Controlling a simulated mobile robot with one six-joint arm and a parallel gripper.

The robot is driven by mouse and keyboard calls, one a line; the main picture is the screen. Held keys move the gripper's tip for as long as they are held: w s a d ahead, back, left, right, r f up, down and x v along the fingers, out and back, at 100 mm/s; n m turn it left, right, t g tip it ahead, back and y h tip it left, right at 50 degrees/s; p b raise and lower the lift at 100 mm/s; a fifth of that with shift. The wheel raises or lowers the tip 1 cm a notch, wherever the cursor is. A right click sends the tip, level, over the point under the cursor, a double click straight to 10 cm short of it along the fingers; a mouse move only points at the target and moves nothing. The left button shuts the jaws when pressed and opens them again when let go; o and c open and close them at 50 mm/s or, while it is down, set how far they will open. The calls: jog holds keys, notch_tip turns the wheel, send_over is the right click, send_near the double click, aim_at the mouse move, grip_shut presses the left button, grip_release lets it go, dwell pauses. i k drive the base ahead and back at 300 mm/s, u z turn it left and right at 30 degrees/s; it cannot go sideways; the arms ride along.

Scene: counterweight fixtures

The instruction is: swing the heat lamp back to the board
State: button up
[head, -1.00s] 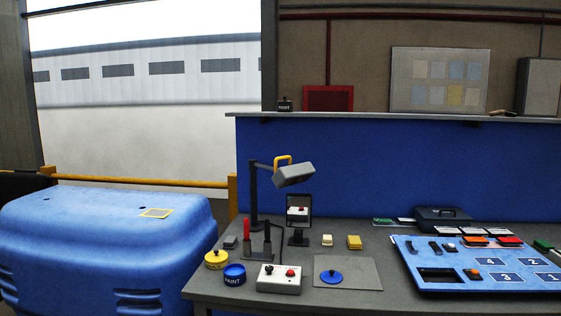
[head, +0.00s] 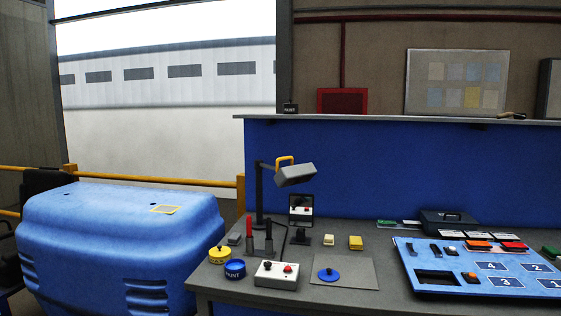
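The heat lamp (head: 296,175) stands on the grey table, left of its middle. It has a dark upright post (head: 259,195), a short arm and a grey boxy head tilted down to the right. A yellow handle (head: 284,161) arches over the head's left end. The head hangs above a small mirror-like stand and is well left of the blue board (head: 460,290) with numbered squares, which lies at the table's right. A grey mat (head: 352,282) with a blue knobbed disc lies between them. My gripper is not in view.
A large blue casing (head: 110,240) stands left of the table. A shelf (head: 390,119) runs above the blue back panel.

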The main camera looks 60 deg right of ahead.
aim_at(293, 174)
jog(key=z, duration=0.15)
jog(key=i, duration=0.95)
jog(key=u, duration=0.1)
